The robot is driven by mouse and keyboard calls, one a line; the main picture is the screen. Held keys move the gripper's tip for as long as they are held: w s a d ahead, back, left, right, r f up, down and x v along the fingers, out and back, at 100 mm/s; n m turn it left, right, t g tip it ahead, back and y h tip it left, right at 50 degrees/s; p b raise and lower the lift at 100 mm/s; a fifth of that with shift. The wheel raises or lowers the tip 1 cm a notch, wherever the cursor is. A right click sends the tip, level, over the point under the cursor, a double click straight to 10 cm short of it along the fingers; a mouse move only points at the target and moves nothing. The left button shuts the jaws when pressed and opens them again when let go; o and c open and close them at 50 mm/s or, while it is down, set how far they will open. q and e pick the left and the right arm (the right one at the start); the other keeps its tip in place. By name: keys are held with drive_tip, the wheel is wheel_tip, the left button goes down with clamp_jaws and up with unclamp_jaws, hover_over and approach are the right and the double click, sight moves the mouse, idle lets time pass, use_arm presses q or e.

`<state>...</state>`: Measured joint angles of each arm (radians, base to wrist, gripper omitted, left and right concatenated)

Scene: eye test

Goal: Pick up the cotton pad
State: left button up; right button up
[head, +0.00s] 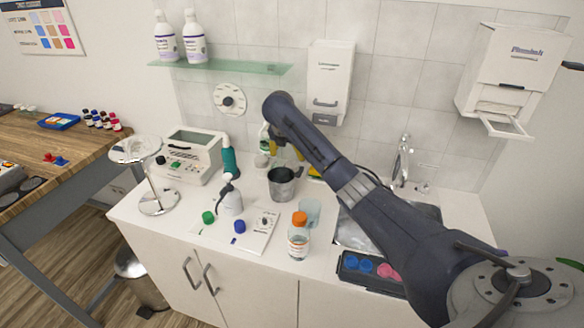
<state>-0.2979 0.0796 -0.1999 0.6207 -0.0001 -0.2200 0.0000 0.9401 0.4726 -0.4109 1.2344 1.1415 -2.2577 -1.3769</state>
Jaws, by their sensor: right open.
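I cannot make out a cotton pad for certain. My right arm comes in from the lower right and crosses over the counter. My right gripper (278,153) is at its far end, open, partly hidden behind the arm, just above and behind a grey metal cup (282,187). I cannot tell whether it touches anything. My left gripper is not in view.
The white counter (170,232) holds a spray bottle (231,200), an orange-capped bottle (298,240), a white device (190,155), a round-topped stand (158,200) and a black tray (352,275) with blue and pink round items. A sink (352,234) lies under my arm.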

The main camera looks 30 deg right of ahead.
sight(292, 164)
drive_tip(key=shift+d+x, duration=0.2)
drive_tip(key=shift+x, duration=4.05)
drive_tip(key=shift+o, duration=0.2)
drive_tip(key=c, duration=0.9)
